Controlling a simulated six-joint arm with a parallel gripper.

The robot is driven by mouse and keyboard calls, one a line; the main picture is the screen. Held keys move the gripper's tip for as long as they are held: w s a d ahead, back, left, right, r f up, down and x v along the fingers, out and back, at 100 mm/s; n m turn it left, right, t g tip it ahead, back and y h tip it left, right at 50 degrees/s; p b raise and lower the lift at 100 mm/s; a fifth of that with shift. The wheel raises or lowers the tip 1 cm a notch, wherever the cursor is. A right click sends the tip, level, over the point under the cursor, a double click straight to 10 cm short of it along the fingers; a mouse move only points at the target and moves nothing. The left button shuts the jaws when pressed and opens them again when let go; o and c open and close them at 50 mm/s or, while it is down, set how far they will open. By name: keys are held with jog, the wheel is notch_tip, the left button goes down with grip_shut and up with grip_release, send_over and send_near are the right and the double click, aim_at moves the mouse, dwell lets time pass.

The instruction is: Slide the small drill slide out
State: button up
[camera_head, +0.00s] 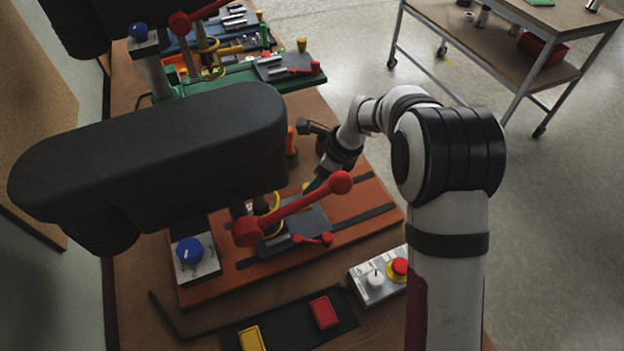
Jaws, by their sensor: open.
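Two drill presses stand on the wooden bench, and I cannot tell for sure which one is the small drill. The near drill (150,150) has a long black head over an orange base (215,290). A dark grey slide block (308,222) sits on this base, with a small red-knobbed handle (312,239) at its front. The far drill has a green base (200,98) carrying a grey slide piece (275,69). My gripper (311,184) is open just behind the near slide block, beside the red-ended lever (295,210). Its fingertips are small and partly hidden, so contact is unclear.
The near drill's head and red-ended lever overhang the left side of the slide block. A blue-knob box (194,260), a red-button box (380,280) and a black mat (290,322) with yellow and red pads lie in front. A shelf cart (500,45) stands back right.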

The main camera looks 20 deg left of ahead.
jog(key=shift+x, duration=1.75)
grip_shut()
